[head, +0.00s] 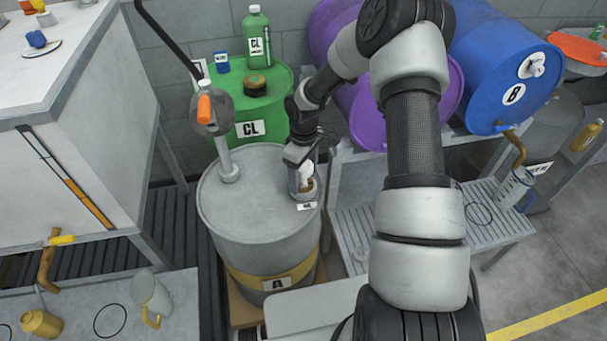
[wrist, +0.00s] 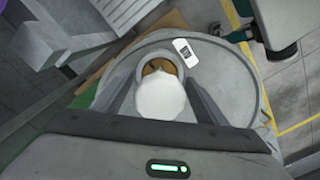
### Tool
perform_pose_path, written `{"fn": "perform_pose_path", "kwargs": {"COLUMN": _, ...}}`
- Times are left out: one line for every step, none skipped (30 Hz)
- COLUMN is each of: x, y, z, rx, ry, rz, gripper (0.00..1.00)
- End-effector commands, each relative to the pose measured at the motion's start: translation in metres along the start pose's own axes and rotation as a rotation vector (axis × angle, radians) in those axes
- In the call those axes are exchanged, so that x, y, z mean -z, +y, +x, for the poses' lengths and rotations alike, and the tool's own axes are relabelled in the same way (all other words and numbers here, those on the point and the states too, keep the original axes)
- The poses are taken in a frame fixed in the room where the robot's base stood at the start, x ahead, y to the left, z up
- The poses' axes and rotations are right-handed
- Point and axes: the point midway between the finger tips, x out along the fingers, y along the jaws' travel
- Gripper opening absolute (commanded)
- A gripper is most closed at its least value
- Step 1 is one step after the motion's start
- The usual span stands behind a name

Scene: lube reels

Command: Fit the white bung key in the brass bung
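The white bung key (wrist: 160,98) is between the two fingers of my gripper (wrist: 162,92), which look shut on it. In the wrist view its rounded white top partly hides the brass bung (wrist: 158,68), which sits in a grey ring on the drum lid. In the head view my gripper (head: 304,180) points down over the right part of the lid of grey drum A (head: 245,215). The key (head: 307,169) shows between the fingers, with the brass bung (head: 308,187) just below. I cannot tell whether the key touches the bung.
A hand pump (head: 225,150) stands on the left of the same lid. A green drum (head: 270,105) with a bottle (head: 257,38) is behind. Purple and blue drums (head: 485,50) lie on a rack at right. A white label (wrist: 186,53) lies beside the bung.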

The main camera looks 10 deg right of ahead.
Motion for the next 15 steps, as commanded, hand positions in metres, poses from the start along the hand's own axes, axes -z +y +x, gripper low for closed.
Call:
{"fn": "perform_pose_path", "kwargs": {"x": 0.0, "y": 0.0, "z": 0.0, "rx": 0.0, "ry": 0.0, "rz": 0.0, "gripper": 0.67}}
{"fn": "perform_pose_path", "kwargs": {"x": 0.0, "y": 0.0, "z": 0.0, "rx": 0.0, "ry": 0.0, "rz": 0.0, "gripper": 0.67}}
{"fn": "perform_pose_path", "kwargs": {"x": 0.0, "y": 0.0, "z": 0.0, "rx": 0.0, "ry": 0.0, "rz": 0.0, "gripper": 0.67}}
{"fn": "perform_pose_path", "kwargs": {"x": 0.0, "y": 0.0, "z": 0.0, "rx": 0.0, "ry": 0.0, "rz": 0.0, "gripper": 0.67}}
{"fn": "perform_pose_path", "kwargs": {"x": 0.0, "y": 0.0, "z": 0.0, "rx": 0.0, "ry": -0.001, "rz": 0.0, "gripper": 0.67}}
{"fn": "perform_pose_path", "kwargs": {"x": 0.0, "y": 0.0, "z": 0.0, "rx": 0.0, "ry": -0.001, "rz": 0.0, "gripper": 0.67}}
{"fn": "perform_pose_path", "kwargs": {"x": 0.0, "y": 0.0, "z": -0.001, "rx": 0.0, "ry": 0.0, "rz": 0.0, "gripper": 0.67}}
{"fn": "perform_pose_path", "kwargs": {"x": 0.0, "y": 0.0, "z": -0.002, "rx": 0.0, "ry": 0.0, "rz": 0.0, "gripper": 0.67}}
{"fn": "perform_pose_path", "kwargs": {"x": 0.0, "y": 0.001, "z": -0.005, "rx": -0.001, "ry": 0.0, "rz": 0.001, "gripper": 0.67}}
{"fn": "perform_pose_path", "kwargs": {"x": 0.0, "y": 0.001, "z": -0.008, "rx": -0.002, "ry": 0.0, "rz": 0.001, "gripper": 0.67}}
{"fn": "perform_pose_path", "kwargs": {"x": 0.0, "y": 0.001, "z": -0.012, "rx": -0.003, "ry": 0.001, "rz": 0.001, "gripper": 0.67}}
{"fn": "perform_pose_path", "kwargs": {"x": 0.0, "y": 0.002, "z": -0.018, "rx": -0.003, "ry": 0.001, "rz": 0.002, "gripper": 0.67}}
{"fn": "perform_pose_path", "kwargs": {"x": 0.0, "y": 0.002, "z": -0.023, "rx": -0.003, "ry": 0.002, "rz": 0.002, "gripper": 0.67}}
{"fn": "perform_pose_path", "kwargs": {"x": 0.0, "y": 0.002, "z": -0.029, "rx": -0.004, "ry": 0.002, "rz": 0.002, "gripper": 0.67}}
{"fn": "perform_pose_path", "kwargs": {"x": 0.0, "y": 0.001, "z": -0.038, "rx": -0.004, "ry": 0.002, "rz": 0.001, "gripper": 0.67}}
